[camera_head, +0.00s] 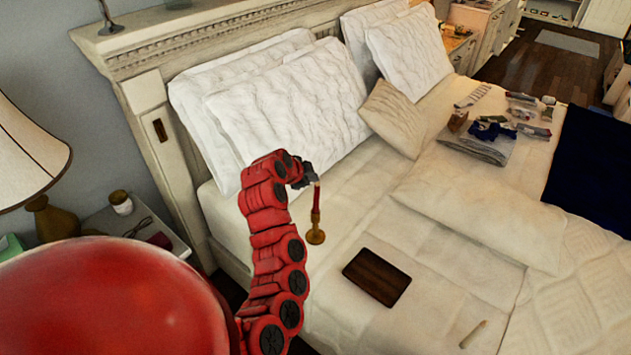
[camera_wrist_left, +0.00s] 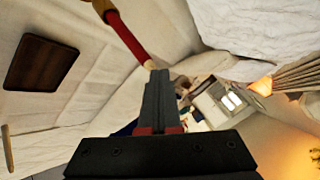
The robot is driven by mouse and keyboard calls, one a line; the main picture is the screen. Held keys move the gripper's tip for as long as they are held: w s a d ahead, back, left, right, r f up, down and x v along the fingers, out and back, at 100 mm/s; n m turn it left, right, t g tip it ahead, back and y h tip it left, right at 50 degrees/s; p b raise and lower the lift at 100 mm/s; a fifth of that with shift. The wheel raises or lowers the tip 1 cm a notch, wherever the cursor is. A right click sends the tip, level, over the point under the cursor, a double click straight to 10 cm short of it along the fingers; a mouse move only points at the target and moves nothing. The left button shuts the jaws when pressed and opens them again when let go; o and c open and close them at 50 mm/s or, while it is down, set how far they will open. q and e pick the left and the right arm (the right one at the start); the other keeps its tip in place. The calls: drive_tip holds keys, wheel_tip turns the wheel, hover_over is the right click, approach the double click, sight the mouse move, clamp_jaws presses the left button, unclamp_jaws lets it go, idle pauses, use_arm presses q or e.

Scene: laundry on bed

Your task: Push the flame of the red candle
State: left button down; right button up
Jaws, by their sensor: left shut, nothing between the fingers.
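The red candle (camera_head: 317,197) stands upright in a brass-coloured holder (camera_head: 315,235) on the bed. In the left wrist view the candle (camera_wrist_left: 128,38) runs slantwise from the top, and its pale tip shows right by my fingertips. My left gripper (camera_head: 311,177) is shut and empty, at the candle's top. The shut fingers (camera_wrist_left: 157,78) also show in the wrist view. They overlap the candle tip in the picture; I cannot tell whether they touch it. I cannot make out a flame clearly. My right gripper is not in view.
A dark brown board (camera_head: 377,277) and a small thin stick (camera_head: 473,334) lie on the bed. White pillows (camera_head: 290,110) lean on the headboard behind the candle. Folded clothes (camera_head: 480,142) lie farther right. A lamp (camera_head: 28,155) stands at left.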

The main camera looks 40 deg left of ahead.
use_arm(q)
wheel_tip(320, 180, up, 6)
drive_tip(key=shift+f, duration=0.1)
idle(0.4)
idle(0.4)
